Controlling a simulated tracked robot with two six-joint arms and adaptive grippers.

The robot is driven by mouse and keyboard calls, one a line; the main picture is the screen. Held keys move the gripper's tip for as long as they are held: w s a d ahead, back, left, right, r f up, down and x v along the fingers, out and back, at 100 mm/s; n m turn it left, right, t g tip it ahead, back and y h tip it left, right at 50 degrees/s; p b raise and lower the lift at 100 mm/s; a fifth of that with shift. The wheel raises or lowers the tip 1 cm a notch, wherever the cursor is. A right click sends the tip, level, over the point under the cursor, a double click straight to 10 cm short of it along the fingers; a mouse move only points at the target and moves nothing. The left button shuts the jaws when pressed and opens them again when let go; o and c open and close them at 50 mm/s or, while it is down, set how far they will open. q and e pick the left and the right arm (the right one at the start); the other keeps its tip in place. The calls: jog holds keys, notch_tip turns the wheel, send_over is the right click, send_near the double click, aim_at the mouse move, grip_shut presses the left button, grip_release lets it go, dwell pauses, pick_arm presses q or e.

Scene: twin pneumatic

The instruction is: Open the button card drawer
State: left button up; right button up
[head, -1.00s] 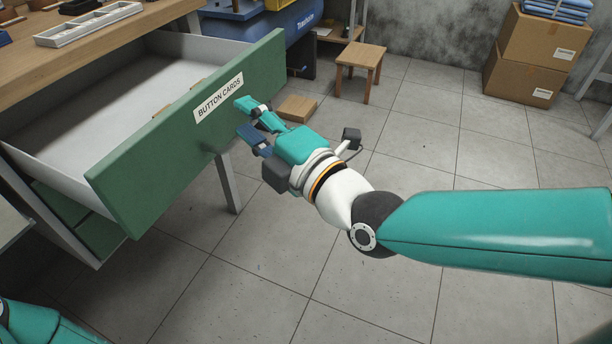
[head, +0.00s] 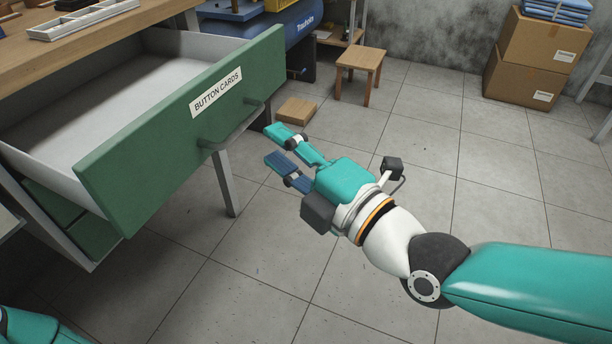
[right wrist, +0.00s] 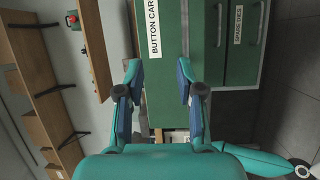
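The button card drawer (head: 150,150) has a green front with a white "BUTTON CARDS" label (head: 216,92) and stands pulled far out of the bench. Its grey bar handle (head: 228,130) is on the front, below the label. My right gripper (head: 272,146) is open and empty, to the right of the handle and apart from it. In the right wrist view the two fingers (right wrist: 160,85) are spread, with the green drawer front (right wrist: 165,60) beyond them. The drawer's inside looks pale and largely empty. My left gripper is not in view; only a teal arm part shows at lower left.
The wooden bench top (head: 95,50) carries a white tray (head: 85,22). A grey bench leg (head: 228,185) stands under the drawer. A small stool (head: 360,65), a flat wooden block (head: 297,110) and cardboard boxes (head: 525,75) are farther back. The tiled floor at right is clear.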

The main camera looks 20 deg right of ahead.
jog(key=shift+f+b+v, duration=0.15)
jog(key=shift+b+v, duration=0.55)
jog(key=shift+v, duration=0.4)
jog(key=shift+f+b+v, duration=0.15)
jog(key=shift+b+v, duration=0.55)
jog(key=shift+v, duration=0.35)
